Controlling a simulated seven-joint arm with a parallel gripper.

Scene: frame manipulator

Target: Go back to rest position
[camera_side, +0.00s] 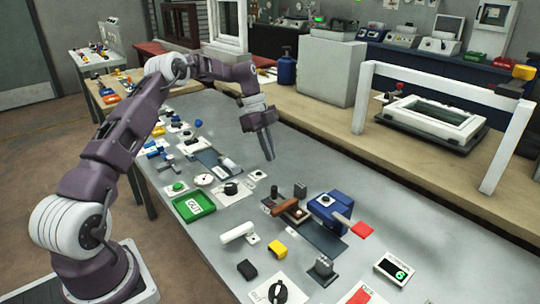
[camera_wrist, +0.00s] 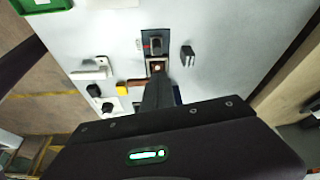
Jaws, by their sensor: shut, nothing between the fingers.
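My gripper (camera_side: 269,155) is shut and empty, pointing down above the grey table (camera_side: 330,180) in the side view. A gap shows between its tip and the table. In the wrist view its dark fingers (camera_wrist: 158,80) are together and point toward a dark block with a small lit spot (camera_wrist: 157,67). The fingers hide part of what lies beneath them.
A white frame (camera_side: 440,80) stands on the bench behind.

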